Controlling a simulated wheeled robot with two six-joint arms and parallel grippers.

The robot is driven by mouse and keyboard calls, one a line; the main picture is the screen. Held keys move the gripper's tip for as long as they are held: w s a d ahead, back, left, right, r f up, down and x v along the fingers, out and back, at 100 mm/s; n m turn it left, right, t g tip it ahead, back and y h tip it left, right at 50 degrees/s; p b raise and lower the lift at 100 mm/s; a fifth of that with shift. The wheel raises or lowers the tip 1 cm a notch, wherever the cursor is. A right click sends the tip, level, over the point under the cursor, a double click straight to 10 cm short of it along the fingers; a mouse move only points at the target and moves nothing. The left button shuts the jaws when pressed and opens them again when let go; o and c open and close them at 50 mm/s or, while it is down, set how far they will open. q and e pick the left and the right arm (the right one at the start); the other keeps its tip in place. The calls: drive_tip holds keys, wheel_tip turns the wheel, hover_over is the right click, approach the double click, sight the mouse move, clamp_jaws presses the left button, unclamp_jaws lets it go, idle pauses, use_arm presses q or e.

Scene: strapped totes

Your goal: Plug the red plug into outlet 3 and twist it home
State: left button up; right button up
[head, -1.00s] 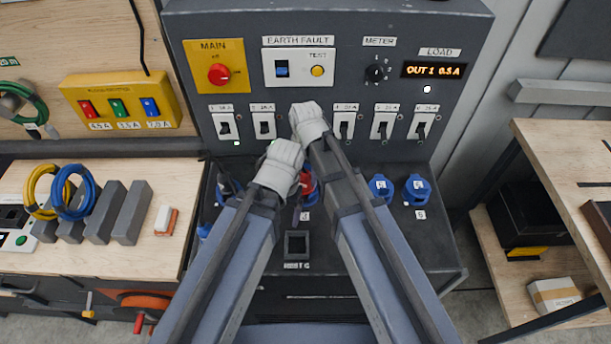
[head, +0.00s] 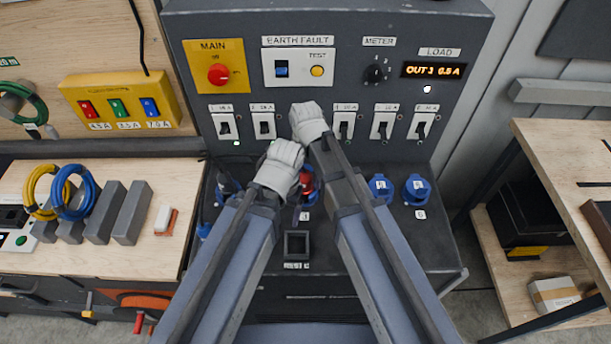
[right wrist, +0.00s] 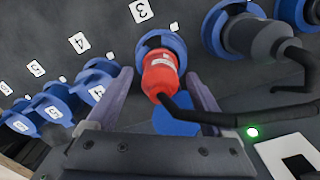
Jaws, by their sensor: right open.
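The red plug (right wrist: 160,74) sits in the blue collar of outlet 3 (right wrist: 162,41), beside the label 3 (right wrist: 142,10), in the right wrist view. Its black cord runs off to the right. I cannot tell whether it is twisted fully. My right gripper (right wrist: 158,78) is open, with one finger on each side of the plug and small gaps visible. In the head view the red plug (head: 307,181) shows partly between my arms, and outlet 3 is mostly covered. My left gripper's fingers do not show.
Blue outlets (head: 381,187) stand right of the plug, and a dark plug (right wrist: 258,38) with a black cord fills the neighbouring outlet. Switches (head: 344,126) line the panel behind. The display (head: 434,70) reads OUT 3. A bench with cable coils (head: 75,192) stands left.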

drive_tip(key=shift+r, duration=0.1)
wheel_tip(320, 180, up, 8)
drive_tip(key=p, duration=0.8)
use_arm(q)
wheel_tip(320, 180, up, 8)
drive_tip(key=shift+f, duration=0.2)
use_arm(e)
drive_tip(key=shift+f, duration=0.25)
use_arm(q)
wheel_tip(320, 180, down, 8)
drive_tip(key=b, duration=0.8)
use_arm(e)
wheel_tip(320, 180, down, 8)
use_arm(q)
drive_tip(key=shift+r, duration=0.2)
use_arm(e)
drive_tip(key=shift+r, duration=0.2)
